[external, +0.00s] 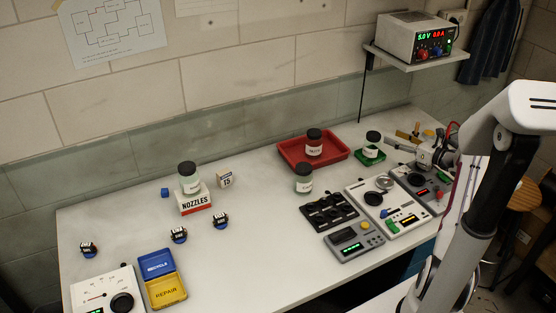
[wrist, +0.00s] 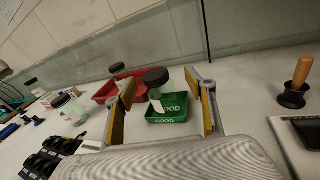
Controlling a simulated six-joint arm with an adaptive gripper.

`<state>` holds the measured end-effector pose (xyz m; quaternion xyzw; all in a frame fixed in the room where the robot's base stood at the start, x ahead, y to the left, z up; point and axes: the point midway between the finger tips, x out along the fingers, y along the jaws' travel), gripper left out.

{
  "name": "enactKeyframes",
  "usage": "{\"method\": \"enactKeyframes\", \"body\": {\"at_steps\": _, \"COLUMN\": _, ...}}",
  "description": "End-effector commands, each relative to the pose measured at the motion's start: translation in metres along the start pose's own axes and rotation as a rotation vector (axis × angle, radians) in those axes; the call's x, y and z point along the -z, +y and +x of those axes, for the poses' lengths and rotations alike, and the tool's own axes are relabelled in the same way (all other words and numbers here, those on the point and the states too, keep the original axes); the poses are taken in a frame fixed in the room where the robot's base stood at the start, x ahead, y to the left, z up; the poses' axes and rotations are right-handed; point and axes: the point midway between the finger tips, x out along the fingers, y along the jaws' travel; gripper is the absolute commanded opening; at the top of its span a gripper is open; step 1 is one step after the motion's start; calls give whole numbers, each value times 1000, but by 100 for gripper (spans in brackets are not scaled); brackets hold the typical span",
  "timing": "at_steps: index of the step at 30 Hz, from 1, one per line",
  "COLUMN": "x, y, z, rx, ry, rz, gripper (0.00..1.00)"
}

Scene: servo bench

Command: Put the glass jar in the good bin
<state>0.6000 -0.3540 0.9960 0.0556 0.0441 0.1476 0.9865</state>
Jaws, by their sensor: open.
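A glass jar with a dark lid (external: 373,140) stands in the small green bin (external: 361,159) at the back right of the bench. In the wrist view this jar (wrist: 155,90) shows a white label, and the green bin (wrist: 168,120) reads GOOD. My gripper (external: 400,141) is open, to the right of the jar in the external view. In the wrist view its yellow-lined fingers (wrist: 160,82) appear on either side of the jar, with gaps showing. The jar's base is partly hidden by the bin wall.
A red tray (external: 335,159) holds a similar jar (external: 314,146). Devices (external: 385,207) crowd the front right.

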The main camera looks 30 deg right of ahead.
Motion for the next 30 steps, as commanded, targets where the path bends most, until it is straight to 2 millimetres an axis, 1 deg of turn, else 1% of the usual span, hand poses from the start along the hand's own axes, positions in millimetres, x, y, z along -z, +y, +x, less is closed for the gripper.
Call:
{"method": "enactKeyframes", "body": {"at_steps": 1, "x": -12, "y": 2, "z": 7, "rx": 22, "ry": 10, "rz": 26, "gripper": 55}}
{"method": "enactKeyframes", "body": {"at_steps": 6, "x": -43, "y": 6, "z": 26, "rx": 119, "ry": 42, "rz": 157, "gripper": 55}}
{"method": "enactKeyframes", "body": {"at_steps": 10, "x": -66, "y": 12, "z": 36, "rx": 198, "ry": 53, "rz": 265, "gripper": 55}}
{"method": "enactKeyframes", "body": {"at_steps": 15, "x": -94, "y": 24, "z": 44, "rx": 298, "ry": 48, "rz": 416, "gripper": 55}}
{"method": "enactKeyframes", "body": {"at_steps": 22, "x": -128, "y": 47, "z": 45, "rx": 430, "ry": 16, "rz": 636, "gripper": 55}}
{"method": "enactKeyframes", "body": {"at_steps": 26, "x": -144, "y": 63, "z": 40, "rx": 500, "ry": -14, "rz": 769, "gripper": 55}}
{"method": "enactKeyframes", "body": {"at_steps": 30, "x": -158, "y": 84, "z": 32, "rx": 570, "ry": -52, "rz": 918, "gripper": 55}}
